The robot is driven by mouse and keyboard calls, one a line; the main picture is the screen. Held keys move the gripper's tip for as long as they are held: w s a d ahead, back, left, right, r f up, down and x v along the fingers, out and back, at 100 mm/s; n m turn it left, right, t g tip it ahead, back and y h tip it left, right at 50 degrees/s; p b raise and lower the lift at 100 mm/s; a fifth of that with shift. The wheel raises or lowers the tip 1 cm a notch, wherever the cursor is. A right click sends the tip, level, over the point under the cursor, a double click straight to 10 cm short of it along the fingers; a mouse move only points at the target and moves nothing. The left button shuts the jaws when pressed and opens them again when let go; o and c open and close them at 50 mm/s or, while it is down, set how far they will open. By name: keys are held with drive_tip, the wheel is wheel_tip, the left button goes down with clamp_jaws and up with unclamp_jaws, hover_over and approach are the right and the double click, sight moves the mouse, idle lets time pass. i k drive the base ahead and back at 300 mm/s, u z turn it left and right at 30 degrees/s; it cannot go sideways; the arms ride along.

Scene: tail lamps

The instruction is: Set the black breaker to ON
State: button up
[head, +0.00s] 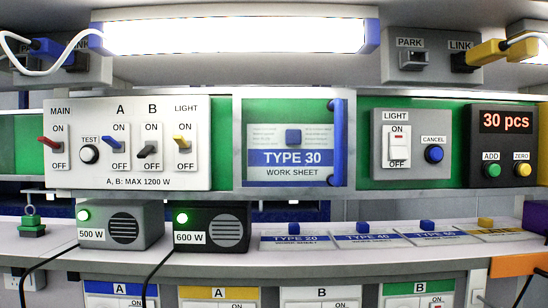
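The black breaker (147,151) is the lever under the letter B on the white breaker panel (82,182) at the left. Its lever points down, toward the OFF label. The red MAIN lever (48,142), the blue A lever (113,142) and the yellow LIGHT lever (181,141) point up, toward ON. The panel reads "A, B: MAX 1200 W". My gripper is not in view, and nothing covers the black breaker.
A round TEST button (89,154) sits beside the blue lever. Below the panel, a grey 500 W box (125,212) and a black 600 W box (212,216) stand on the shelf with green lights lit. A lit lamp (235,36) hangs above. The space before the panel looks clear.

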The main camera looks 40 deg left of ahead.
sight(144, 153)
drive_tip(key=z, duration=0.9)
drive_tip(key=k, duration=1.15)
drive_tip(key=u, duration=2.15)
drive_tip(key=i, duration=0.5)
drive_tip(key=z, duration=0.05)
